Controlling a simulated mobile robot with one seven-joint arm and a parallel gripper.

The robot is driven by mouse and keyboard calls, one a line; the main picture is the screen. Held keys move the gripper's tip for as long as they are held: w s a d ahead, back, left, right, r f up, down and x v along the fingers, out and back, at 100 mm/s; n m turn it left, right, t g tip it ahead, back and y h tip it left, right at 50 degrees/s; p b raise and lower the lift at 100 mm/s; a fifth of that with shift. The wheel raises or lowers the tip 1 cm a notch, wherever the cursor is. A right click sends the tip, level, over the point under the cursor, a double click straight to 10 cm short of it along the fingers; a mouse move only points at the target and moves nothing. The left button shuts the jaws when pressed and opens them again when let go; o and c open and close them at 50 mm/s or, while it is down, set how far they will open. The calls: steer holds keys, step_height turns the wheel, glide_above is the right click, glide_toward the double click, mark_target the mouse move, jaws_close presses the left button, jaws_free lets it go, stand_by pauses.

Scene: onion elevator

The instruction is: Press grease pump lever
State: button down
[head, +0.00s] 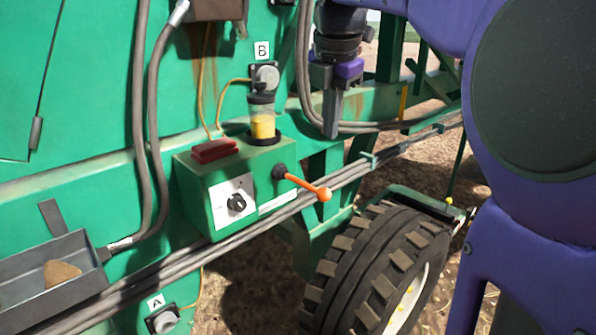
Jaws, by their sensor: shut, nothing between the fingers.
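The grease pump (222,190) is a green box fixed to the green machine frame, left of centre in the head view. Its lever (304,185) is an orange rod with a ball end, starting at a black pivot on the box and slanting down to the right. A clear reservoir (262,122) with yellow grease stands on top of the box. My gripper (331,130) is shut and empty. It points down and appears above and to the right of the lever, apart from it in the picture. The depth between them is hard to tell.
Grey hoses (290,210) run along the frame below the pump. A black tyre (375,265) stands at lower right. A grey tray (50,280) holds a brown lump at lower left. Fittings labelled B (265,76) and A (163,321) are on the machine. My purple arm fills the right side.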

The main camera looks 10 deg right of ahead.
mark_target(325, 189)
steer(key=b+x, duration=0.2)
steer(key=x, duration=1.2)
steer(key=shift+f, duration=0.1)
